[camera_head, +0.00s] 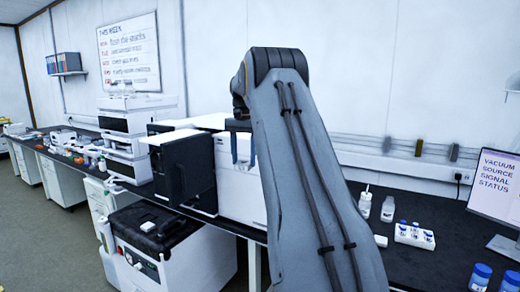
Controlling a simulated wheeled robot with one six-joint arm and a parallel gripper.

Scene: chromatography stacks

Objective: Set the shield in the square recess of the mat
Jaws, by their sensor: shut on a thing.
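My gripper (241,128) shows only in part, at the left edge of my raised grey arm, in front of the white instrument housing. It points down and is shut on a small pale thing with bluish edges, which looks like the shield (243,153). The arm hides part of it, and its full shape is too small to tell. I cannot make out the mat or its square recess; my arm covers part of the bench.
The black bench (408,268) carries a white vial rack (414,236), bottles (388,208) and blue-capped jars (480,276) at right. A sign screen (497,183) stands far right. Stacked instruments (128,140) and a dark-fronted unit (183,167) stand left. A white cabinet (190,270) is below.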

